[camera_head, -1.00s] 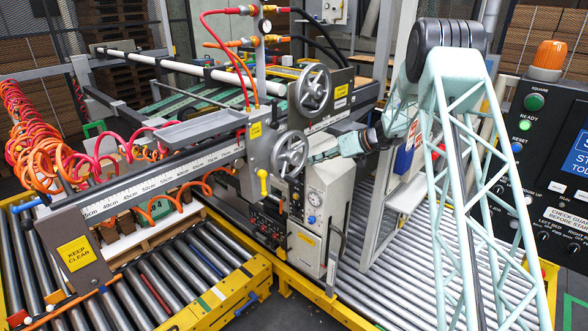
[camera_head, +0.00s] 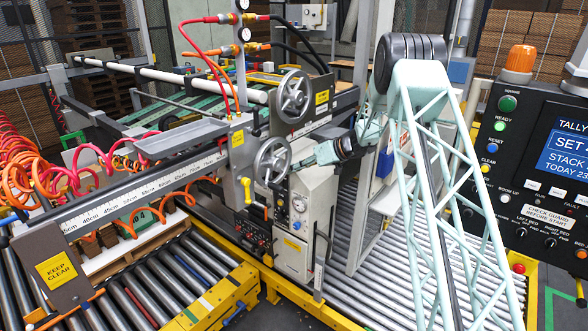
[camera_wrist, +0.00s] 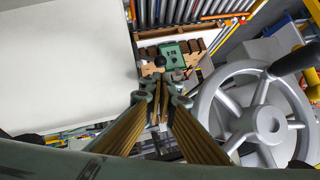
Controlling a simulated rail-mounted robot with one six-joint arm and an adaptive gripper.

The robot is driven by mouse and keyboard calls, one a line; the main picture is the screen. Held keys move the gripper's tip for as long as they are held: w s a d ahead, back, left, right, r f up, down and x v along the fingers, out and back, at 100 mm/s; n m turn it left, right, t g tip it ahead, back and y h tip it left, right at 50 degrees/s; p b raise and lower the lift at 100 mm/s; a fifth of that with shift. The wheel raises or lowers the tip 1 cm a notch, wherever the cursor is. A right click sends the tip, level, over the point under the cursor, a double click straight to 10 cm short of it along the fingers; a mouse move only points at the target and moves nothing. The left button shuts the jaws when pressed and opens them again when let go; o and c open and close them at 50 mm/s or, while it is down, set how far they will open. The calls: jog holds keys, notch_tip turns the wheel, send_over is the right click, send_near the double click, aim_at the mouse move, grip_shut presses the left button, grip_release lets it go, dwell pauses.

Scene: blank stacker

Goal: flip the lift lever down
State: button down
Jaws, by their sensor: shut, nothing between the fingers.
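My gripper (camera_head: 303,161) is in the head view beside the lower grey handwheel (camera_head: 272,160), above the pale control cabinet (camera_head: 293,252). In the wrist view my gripper (camera_wrist: 159,96) has its fingers together with nothing between them. A small black ball knob (camera_wrist: 160,61) shows just beyond the fingertips; I cannot tell whether it is the lift lever or whether the fingers touch it. A yellow-handled lever (camera_head: 246,190) hangs on the grey carriage left of the lower handwheel. No label names the lift lever legibly.
The handwheel (camera_wrist: 255,118) is close on the fingers' right in the wrist view, and a large white surface (camera_wrist: 65,65) fills the left. An upper handwheel (camera_head: 294,95), red hoses and the scale beam (camera_head: 130,190) surround the carriage. A control panel (camera_head: 545,175) stands at the right.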

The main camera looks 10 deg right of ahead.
jog(key=p+x, duration=0.1)
jog(key=x, duration=0.6)
jog(key=shift+w+a+p, duration=0.2)
jog(key=shift+p, duration=0.15)
jog(key=shift+f, duration=0.15)
jog(key=shift+f+b, duration=0.15)
jog(key=shift+b, duration=0.6)
jog(key=shift+s+a, duration=0.1)
